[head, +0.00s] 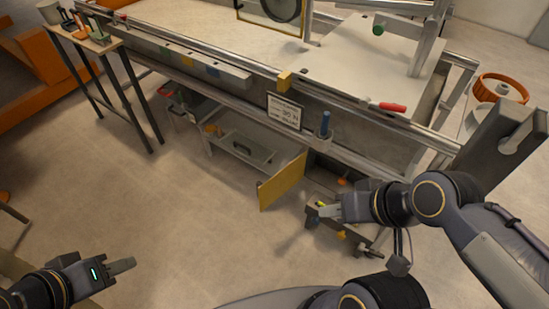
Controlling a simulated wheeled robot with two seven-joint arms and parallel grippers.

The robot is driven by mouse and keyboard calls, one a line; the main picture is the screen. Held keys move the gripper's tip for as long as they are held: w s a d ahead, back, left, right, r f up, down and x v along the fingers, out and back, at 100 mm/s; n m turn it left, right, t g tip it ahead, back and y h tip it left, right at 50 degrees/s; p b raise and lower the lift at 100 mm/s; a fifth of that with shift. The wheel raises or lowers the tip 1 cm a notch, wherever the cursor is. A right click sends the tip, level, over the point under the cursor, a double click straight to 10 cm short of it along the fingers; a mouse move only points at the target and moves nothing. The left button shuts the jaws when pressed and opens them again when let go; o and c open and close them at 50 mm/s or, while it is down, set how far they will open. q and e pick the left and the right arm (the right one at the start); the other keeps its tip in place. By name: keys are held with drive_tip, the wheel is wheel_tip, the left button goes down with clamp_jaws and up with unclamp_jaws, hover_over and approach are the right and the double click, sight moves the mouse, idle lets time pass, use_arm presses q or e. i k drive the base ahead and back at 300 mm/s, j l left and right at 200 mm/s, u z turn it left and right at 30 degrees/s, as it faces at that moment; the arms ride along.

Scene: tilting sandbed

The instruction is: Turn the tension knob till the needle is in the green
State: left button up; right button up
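My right gripper (322,212) is low in front of the bed frame, just right of an open yellow door (282,182). Its fingers overlap a small grey mechanism (345,236) with yellow parts. A small yellow-green patch shows by the fingertips. I cannot make out a needle or dial, and I cannot tell which part is the tension knob or whether the fingers touch it. The finger gap is too small to judge. My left gripper (122,266) is over bare floor at the lower left, away from everything; its finger gap is not clear.
The long sandbed frame (240,70) runs across the top, with a small sign (284,112), a blue handle (325,122) and a red-handled tool (392,107). A side table (80,40) stands at upper left. Open floor lies at left and centre. An orange-rimmed bucket (500,85) is at right.

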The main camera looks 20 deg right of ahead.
sight(342, 181)
drive_tip(key=z, duration=0.4)
drive_tip(key=i+j+z, duration=0.1)
drive_tip(key=z, duration=0.3)
drive_tip(key=j+z, duration=0.15)
drive_tip(key=z, duration=0.25)
drive_tip(key=j+z, duration=0.1)
drive_tip(key=z, duration=0.3)
drive_tip(key=j+z, duration=0.35)
drive_tip(key=j, duration=0.25)
drive_tip(key=j+z, duration=0.35)
drive_tip(key=j, duration=0.25)
drive_tip(key=k+j+z, duration=0.15)
drive_tip(key=j+z, duration=0.2)
drive_tip(key=j, duration=0.2)
drive_tip(key=j+z, duration=0.1)
drive_tip(key=j, duration=0.35)
drive_tip(key=k+j, duration=0.15)
drive_tip(key=j, duration=0.35)
drive_tip(key=j+z, duration=0.15)
drive_tip(key=j, duration=0.3)
drive_tip(key=i+j+z, duration=0.15)
drive_tip(key=j+z, duration=0.15)
drive_tip(key=j, duration=0.15)
